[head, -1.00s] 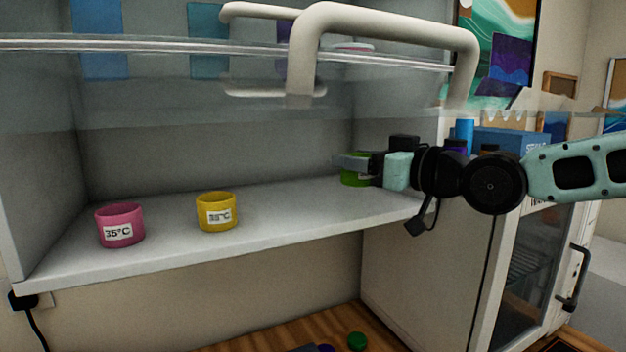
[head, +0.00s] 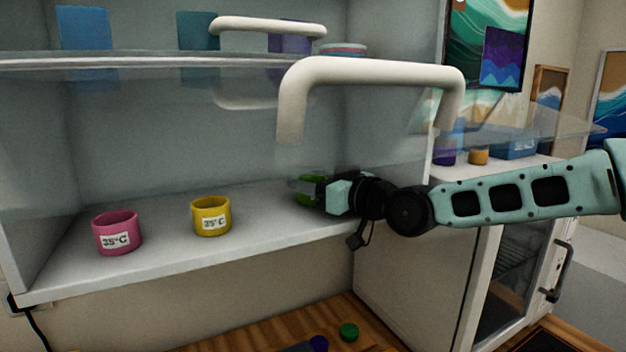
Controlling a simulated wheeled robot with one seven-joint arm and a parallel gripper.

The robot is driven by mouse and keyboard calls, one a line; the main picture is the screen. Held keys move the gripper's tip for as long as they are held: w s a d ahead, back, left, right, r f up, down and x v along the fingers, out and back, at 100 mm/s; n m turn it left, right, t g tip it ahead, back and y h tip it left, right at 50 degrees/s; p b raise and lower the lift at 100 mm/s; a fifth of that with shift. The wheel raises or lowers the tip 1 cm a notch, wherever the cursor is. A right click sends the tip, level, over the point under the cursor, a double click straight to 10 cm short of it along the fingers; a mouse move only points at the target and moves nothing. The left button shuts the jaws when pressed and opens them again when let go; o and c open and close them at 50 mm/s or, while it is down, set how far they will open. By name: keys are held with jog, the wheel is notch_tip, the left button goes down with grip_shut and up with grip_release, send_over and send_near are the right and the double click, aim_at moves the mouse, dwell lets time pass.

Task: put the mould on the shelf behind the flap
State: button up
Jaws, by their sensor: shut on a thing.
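The green mould (head: 306,196) is at the right part of the shelf (head: 160,256), mostly hidden by my gripper (head: 308,190). My gripper is shut on it, reaching in from the right below the flap. I cannot tell whether the mould touches the shelf. The clear flap (head: 200,105) with its pale handle (head: 370,72) hangs across the upper part of the opening.
A pink mould (head: 117,232) and a yellow mould (head: 212,216), each labelled 35°C, stand on the shelf to the left. Free shelf lies between the yellow mould and my gripper. A wooden surface (head: 290,332) with small coloured items lies below.

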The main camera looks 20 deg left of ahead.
jog(key=shift+f, duration=0.15)
jog(key=o, duration=1.1)
jog(key=shift+r, duration=0.35)
jog(key=b+v, duration=0.1)
jog(key=v, duration=0.2)
jog(key=b+v, duration=0.1)
jog(key=v, duration=0.3)
jog(key=b+v, duration=0.2)
jog(key=v, duration=0.1)
jog(key=shift+d+f, duration=0.25)
jog(key=shift+d, duration=0.05)
jog(key=shift+s+d+r, duration=0.1)
jog(key=shift+s+d, duration=0.25)
jog(key=shift+d, duration=0.3)
